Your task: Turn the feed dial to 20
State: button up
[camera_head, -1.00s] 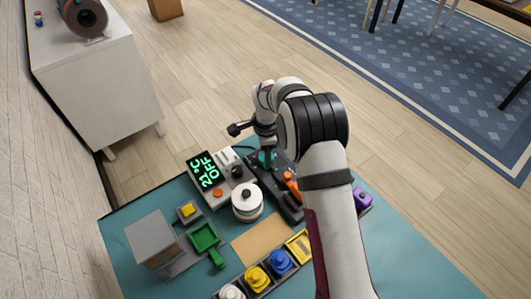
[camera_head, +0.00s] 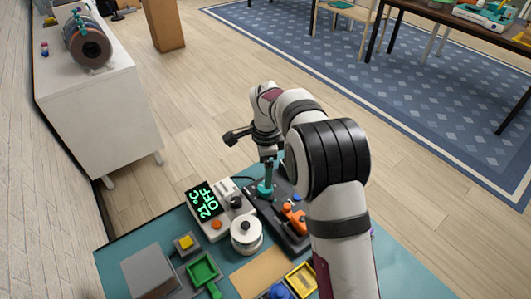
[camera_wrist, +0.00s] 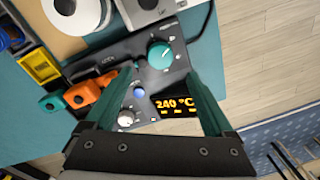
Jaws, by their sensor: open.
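A dark control unit (camera_head: 290,236) stands on the teal bench. In the wrist view it carries a large teal dial (camera_wrist: 160,55) with a white mark, a small pale knob (camera_wrist: 126,118), a blue button (camera_wrist: 139,93) and a lit display (camera_wrist: 176,104) reading 240 °C. I cannot read a label that names the feed dial. My gripper (camera_wrist: 159,62) is open, its teal fingers pointing down at the unit, one on each side of the teal dial. In the head view my gripper (camera_head: 267,172) is directly above the teal dial (camera_head: 265,190); contact is unclear.
Orange clips (camera_head: 293,216) sit on the unit's right side. A pale box with a green "21°C OFF" display (camera_head: 202,199) and a white spool (camera_head: 246,235) stand to the left. A yellow tray (camera_head: 301,279) is in front. Open floor lies behind the bench.

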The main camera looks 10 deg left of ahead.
notch_tip(320, 180, up, 8)
jog(key=shift+s+f, duration=0.15)
jog(key=shift+s, duration=0.1)
jog(key=shift+d, duration=0.1)
jog(key=s+d+r+n, duration=0.2)
jog(key=s+d+r, duration=0.1)
jog(key=s+d, duration=0.3)
jog(key=s+d+r+n, duration=0.2)
jog(key=s+d+r, duration=0.15)
jog(key=s, duration=0.45)
jog(key=s+d+f+n, duration=0.2)
jog(key=s, duration=0.7)
jog(key=s+d+f+n+g+y, duration=0.1)
jog(key=s+d+f+n, duration=0.1)
jog(key=s, duration=0.8)
jog(key=shift+s+d+f+n+y, duration=0.3)
jog(key=shift+d+f, duration=0.05)
jog(key=shift+d, duration=0.05)
